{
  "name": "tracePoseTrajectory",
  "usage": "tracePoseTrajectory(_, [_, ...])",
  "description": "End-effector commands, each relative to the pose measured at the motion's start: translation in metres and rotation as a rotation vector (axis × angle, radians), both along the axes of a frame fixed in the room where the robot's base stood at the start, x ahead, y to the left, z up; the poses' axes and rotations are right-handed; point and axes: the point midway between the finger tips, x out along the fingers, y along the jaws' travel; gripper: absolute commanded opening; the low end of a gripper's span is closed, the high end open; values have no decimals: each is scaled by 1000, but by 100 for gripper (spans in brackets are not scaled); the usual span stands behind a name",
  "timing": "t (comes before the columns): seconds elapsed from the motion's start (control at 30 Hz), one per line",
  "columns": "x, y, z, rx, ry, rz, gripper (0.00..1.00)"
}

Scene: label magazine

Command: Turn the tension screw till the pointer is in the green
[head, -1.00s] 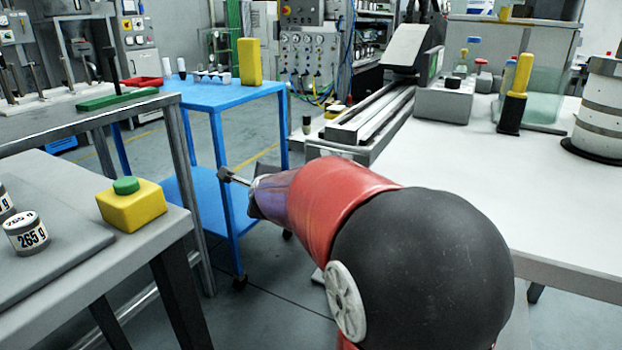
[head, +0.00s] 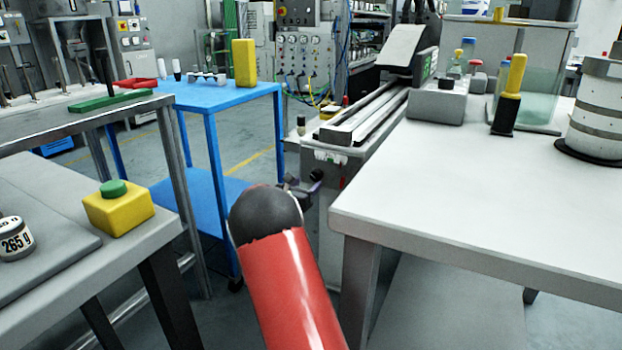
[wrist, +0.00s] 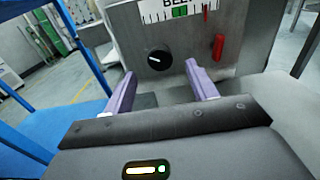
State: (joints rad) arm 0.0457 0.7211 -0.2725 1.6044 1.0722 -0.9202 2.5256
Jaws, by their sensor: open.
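In the wrist view a black round knob (wrist: 158,58) with a white mark, which looks like the tension screw, sits on the grey end plate of the belt unit. Above it is a white scale (wrist: 160,14), partly cut off, with a green band (wrist: 180,12). A thin red pointer (wrist: 206,10) stands right of the green band. My gripper (wrist: 160,70) is open, its two purple fingers either side of the knob in the picture, apparently short of it. In the head view my gripper (head: 303,184) is partly hidden by my arm, at the belt unit's near end.
A red handle (wrist: 218,46) sticks out right of the knob. The blue cart (head: 212,98) stands close on the left, the white table (head: 450,190) on the right. The belt unit (head: 365,118) runs back between them. A yellow container (head: 118,212) stands on the grey bench.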

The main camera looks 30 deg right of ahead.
Motion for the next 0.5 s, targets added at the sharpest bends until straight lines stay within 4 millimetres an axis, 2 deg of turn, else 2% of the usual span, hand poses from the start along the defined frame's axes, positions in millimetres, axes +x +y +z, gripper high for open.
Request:
tracePoseTrajectory(0.2, [17,-28,1,0,2,1,57])
tracePoseTrajectory(0.5, [23,-39,0,1,3,3,57])
